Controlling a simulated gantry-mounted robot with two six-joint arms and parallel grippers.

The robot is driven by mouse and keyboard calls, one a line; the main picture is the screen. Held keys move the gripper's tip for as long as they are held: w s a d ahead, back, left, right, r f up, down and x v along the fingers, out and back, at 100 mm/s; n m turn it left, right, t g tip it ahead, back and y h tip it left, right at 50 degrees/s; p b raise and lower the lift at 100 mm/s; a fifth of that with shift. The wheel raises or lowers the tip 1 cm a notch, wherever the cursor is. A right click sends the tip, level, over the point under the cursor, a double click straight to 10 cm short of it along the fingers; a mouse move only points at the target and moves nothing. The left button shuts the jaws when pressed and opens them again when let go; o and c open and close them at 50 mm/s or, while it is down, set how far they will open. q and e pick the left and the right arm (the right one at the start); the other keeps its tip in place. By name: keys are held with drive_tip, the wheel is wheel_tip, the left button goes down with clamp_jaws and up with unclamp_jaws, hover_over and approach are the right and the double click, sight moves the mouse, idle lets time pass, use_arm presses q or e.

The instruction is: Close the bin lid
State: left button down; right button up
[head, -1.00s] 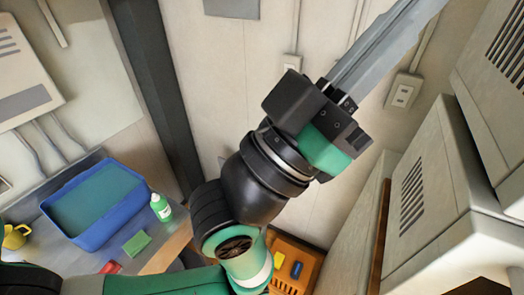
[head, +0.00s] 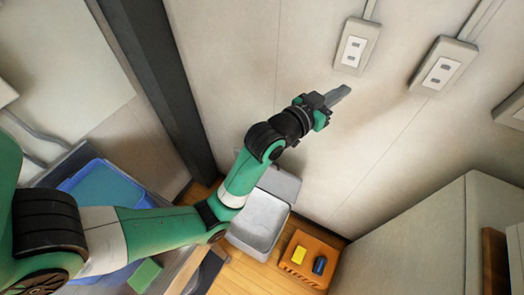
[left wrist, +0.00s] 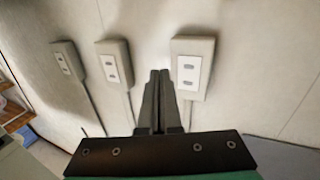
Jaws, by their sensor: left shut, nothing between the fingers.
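A light grey bin (head: 262,218) stands on the wooden floor near the wall in the head view. Its inside shows, and its grey lid (head: 284,183) stands open at the wall side. My left arm hides part of the bin and lid. My left gripper (head: 342,94) is up by the wall, above and to the right of the lid in the picture, apart from it. Its fingers are shut and empty; they also show together in the left wrist view (left wrist: 158,76). My right gripper is in neither view.
Wall outlets (head: 357,46) are close to my left gripper. An orange crate (head: 327,240) with a yellow and a dark blue item stands right of the bin. A blue container (head: 76,183) and a green block (head: 145,275) lie at left. A pale cabinet (head: 415,245) stands at right.

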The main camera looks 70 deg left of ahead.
use_arm(q)
drive_tip(key=s+a+f+n+g+b, duration=0.1)
drive_tip(key=s+a+f+g, duration=0.3)
drive_tip(key=f, duration=0.8)
drive_tip(key=s+a+f+n+g+y+b, duration=0.15)
drive_tip(key=s+a+f, duration=0.4)
drive_tip(key=f, duration=0.65)
drive_tip(key=s+a+f+n+g, duration=0.2)
drive_tip(key=s+a+f+g, duration=0.25)
drive_tip(key=f, duration=0.65)
drive_tip(key=shift+m+t, duration=0.25)
drive_tip(key=shift+t, duration=0.25)
drive_tip(key=b+x, duration=0.3)
drive_tip(key=f+b+x, duration=0.1)
drive_tip(key=b+x, duration=0.1)
drive_tip(key=shift+s+d+f, duration=0.1)
drive_tip(key=shift+s+f, duration=0.05)
drive_tip(key=shift+s, duration=0.05)
wheel_tip(320, 180, down, 3)
drive_tip(key=shift+r+b, duration=0.1)
drive_tip(key=shift+b, duration=0.5)
drive_tip(key=shift+s+d, duration=0.1)
drive_tip(key=shift+s, duration=0.05)
